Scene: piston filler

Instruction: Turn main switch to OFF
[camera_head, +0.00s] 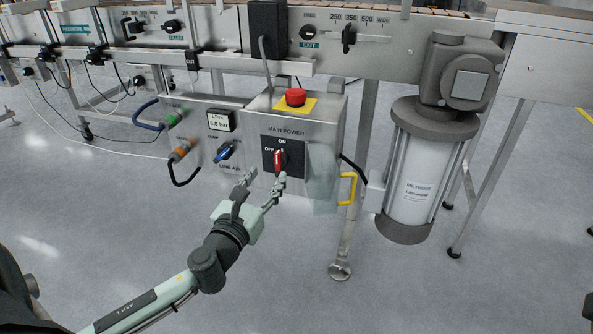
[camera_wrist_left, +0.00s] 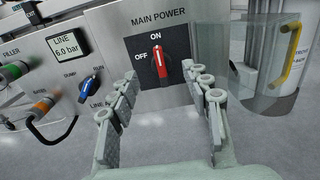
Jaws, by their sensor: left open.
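The main switch (camera_head: 279,160) is a red rotary handle on a black plate, on the front of a metal box marked MAIN POWER. In the left wrist view the red handle (camera_wrist_left: 160,63) stands near upright, pointing at ON at the top; OFF is marked to its left. My left gripper (camera_head: 264,183) is open, just below and in front of the switch. In the left wrist view its two fingers (camera_wrist_left: 162,103) are spread either side below the handle, with nothing between them. My right gripper is not in view.
A red emergency button (camera_head: 295,97) sits on a yellow plate on top of the box. A blue line air handle (camera_head: 224,151) is left of the switch. A clear flap (camera_head: 322,185) and yellow handle (camera_head: 347,188) are at the right. The floor below is open.

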